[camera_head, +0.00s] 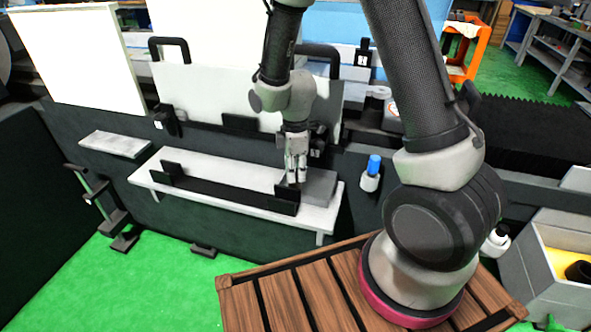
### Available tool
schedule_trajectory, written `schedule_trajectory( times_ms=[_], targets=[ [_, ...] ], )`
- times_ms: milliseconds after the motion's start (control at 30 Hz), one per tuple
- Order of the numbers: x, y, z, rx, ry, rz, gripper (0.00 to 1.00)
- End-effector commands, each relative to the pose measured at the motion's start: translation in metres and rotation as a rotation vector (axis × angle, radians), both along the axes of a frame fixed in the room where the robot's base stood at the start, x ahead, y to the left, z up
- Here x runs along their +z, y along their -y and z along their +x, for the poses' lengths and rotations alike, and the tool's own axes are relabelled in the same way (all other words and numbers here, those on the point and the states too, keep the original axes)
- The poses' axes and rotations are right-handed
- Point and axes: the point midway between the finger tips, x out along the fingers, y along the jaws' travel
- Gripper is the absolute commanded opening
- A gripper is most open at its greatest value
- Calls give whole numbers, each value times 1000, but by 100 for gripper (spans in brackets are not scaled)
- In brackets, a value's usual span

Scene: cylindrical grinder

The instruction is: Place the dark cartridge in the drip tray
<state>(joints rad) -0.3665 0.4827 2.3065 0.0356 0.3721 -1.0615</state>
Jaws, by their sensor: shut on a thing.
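My gripper (297,178) points straight down at the right end of a pale bench in front of the machine. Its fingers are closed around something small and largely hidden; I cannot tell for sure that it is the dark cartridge. A black upright piece (284,191) stands just left of the fingertips. It adjoins a long, low black bar (225,192) on the bench, with another upright at its left end. A grey block (320,186) sits right beside the fingers. Which piece is the drip tray is not clear from this view.
The pale bench (200,203) has short legs. A blue-capped bottle (371,172) is to its right. A grey bin (553,262) with a yellow interior holds a dark round object (579,271) at lower right. A slatted wooden platform (300,297) is in front.

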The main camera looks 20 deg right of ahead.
Motion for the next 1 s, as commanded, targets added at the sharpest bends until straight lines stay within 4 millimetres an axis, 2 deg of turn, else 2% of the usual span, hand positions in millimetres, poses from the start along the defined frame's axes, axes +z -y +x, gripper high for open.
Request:
schedule_trajectory(
  times_ms=[233,267,333,367,733,867,1000],
  targets=[
    [-3,0,0,0,-1,0,0],
    [-2,0,0,0,0,0,30],
    [-2,0,0,0,0,0,43],
    [-2,0,0,0,0,0,46],
    [3,0,0,0,1,1,46],
    [22,0,2,1,3,1,46],
    [55,0,3,1,5,2,46]
  ],
)
